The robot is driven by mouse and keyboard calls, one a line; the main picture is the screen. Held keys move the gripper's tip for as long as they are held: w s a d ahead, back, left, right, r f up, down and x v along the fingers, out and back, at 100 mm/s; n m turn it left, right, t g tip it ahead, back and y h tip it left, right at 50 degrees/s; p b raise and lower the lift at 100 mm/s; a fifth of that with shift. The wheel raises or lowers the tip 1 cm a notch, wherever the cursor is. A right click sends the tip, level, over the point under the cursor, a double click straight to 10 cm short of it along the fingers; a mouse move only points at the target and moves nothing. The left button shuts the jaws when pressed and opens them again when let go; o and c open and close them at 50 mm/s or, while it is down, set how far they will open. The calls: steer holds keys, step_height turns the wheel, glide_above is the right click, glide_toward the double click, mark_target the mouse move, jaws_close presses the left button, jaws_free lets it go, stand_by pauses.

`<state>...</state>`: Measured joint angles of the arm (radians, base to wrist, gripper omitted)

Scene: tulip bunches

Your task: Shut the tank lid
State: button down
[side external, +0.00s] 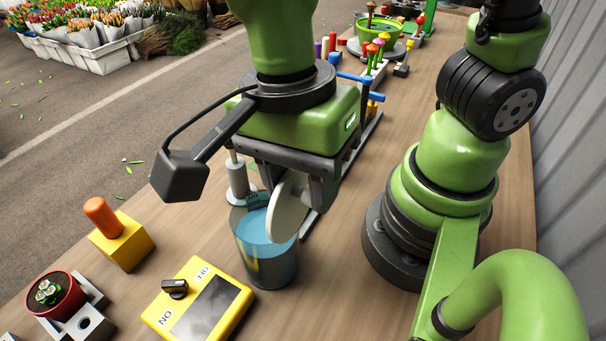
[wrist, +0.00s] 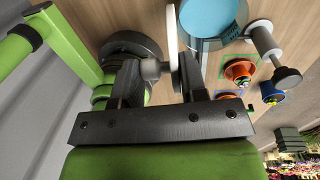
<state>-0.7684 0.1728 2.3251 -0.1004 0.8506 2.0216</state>
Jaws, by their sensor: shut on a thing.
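The tank (side external: 270,268) is a clear cylinder with blue water, standing on the wooden table. It also shows at the top of the wrist view (wrist: 212,42). The lid (side external: 287,208) is a white round disc held on edge, nearly upright, at the tank's right rim; in the side view it overlaps the opening. In the wrist view the lid (wrist: 172,40) is seen edge-on beside the tank. Whether the lid touches the rim cannot be told.
A yellow switch box (side external: 200,305) stands in front of the tank. A yellow block with an orange handle (side external: 122,240) and a red pot (side external: 55,297) are at left. A grey-topped post (side external: 238,180) stands close behind the tank. Racks with coloured pegs (side external: 375,62) are farther back.

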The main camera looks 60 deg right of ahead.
steer(key=shift+w, duration=0.15)
steer(key=w+g, duration=0.2)
steer(key=shift+g, duration=0.4)
steer(key=w+g, duration=0.1)
steer(key=w+f+g, duration=0.1)
steer(key=g, duration=0.1)
steer(key=shift+w+g, duration=0.2)
steer(key=shift+g, duration=0.1)
steer(key=w+g, duration=0.1)
steer(key=w+f+g, duration=0.1)
steer(key=g, duration=0.1)
steer(key=shift+f, duration=0.25)
steer(key=shift+w+f+g, duration=0.4)
steer(key=shift+f+g, duration=0.1)
steer(key=shift+g, duration=0.55)
steer(key=shift+w+f+g, duration=0.4)
steer(key=shift+f+g, duration=0.05)
steer(key=shift+g, duration=0.6)
steer(key=c, duration=0.8)
jaws_free()
